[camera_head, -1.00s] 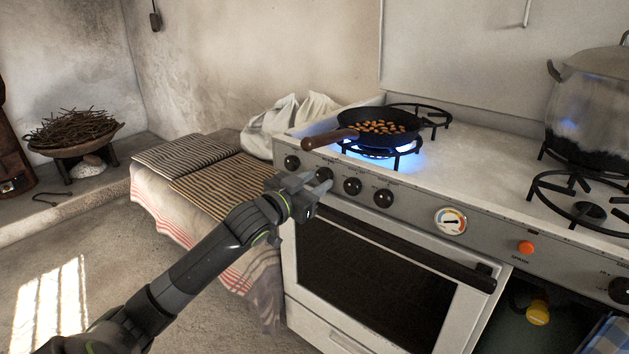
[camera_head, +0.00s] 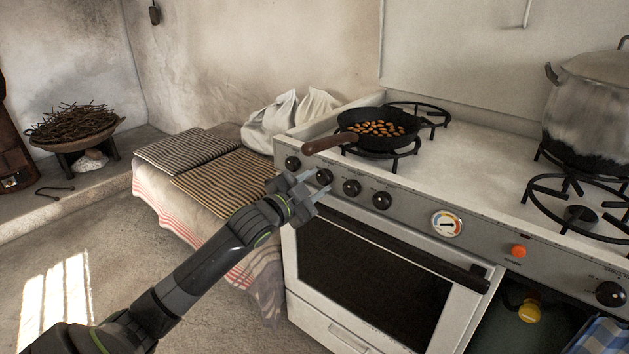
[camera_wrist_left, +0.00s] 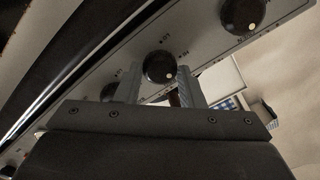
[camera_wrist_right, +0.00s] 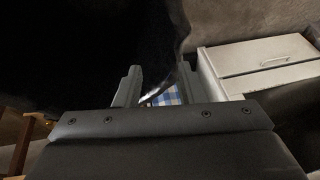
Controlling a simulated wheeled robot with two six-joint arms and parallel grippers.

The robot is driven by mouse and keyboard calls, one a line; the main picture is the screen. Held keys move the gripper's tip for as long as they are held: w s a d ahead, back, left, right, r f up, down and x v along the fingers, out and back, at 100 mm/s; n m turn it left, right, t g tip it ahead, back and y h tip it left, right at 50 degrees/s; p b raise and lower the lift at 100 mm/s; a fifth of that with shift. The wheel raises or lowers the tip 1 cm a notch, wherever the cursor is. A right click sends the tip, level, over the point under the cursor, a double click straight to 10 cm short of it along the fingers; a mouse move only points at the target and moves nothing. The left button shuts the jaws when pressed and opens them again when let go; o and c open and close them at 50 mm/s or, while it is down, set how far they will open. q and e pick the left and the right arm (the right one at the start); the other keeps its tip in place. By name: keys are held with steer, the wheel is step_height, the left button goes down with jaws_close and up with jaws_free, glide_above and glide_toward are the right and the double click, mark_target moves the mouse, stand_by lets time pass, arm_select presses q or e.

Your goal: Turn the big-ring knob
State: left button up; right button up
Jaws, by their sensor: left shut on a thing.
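The stove's front panel carries a row of black knobs. My left gripper (camera_head: 316,184) is at the second knob from the left (camera_head: 324,177), shut on it. In the left wrist view the same knob (camera_wrist_left: 158,66), with a pale dot, sits between the finger tips. The knob labels are too small to read, so I cannot tell which is the big-ring one. The burner (camera_head: 390,155) under the frying pan (camera_head: 378,130) shows no flame. My right gripper (camera_wrist_right: 158,82) shows only in its wrist view, open and empty.
The pan's wooden handle (camera_head: 330,143) sticks out over the front edge, above the held knob. A large pot (camera_head: 590,115) stands at the right. The oven door handle (camera_head: 410,250) runs below the knobs. A cloth-covered bench (camera_head: 215,205) adjoins the stove's left side.

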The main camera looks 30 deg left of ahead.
arm_select(q)
steer(key=m, duration=0.2)
steer(key=shift+m, duration=2.3)
arm_select(e)
steer(key=shift+d+f, duration=0.1)
steer(key=shift+f, duration=0.2)
arm_select(q)
steer(key=o, duration=1)
steer(key=shift+s, duration=0.1)
arm_select(e)
steer(key=shift+r, duration=0.1)
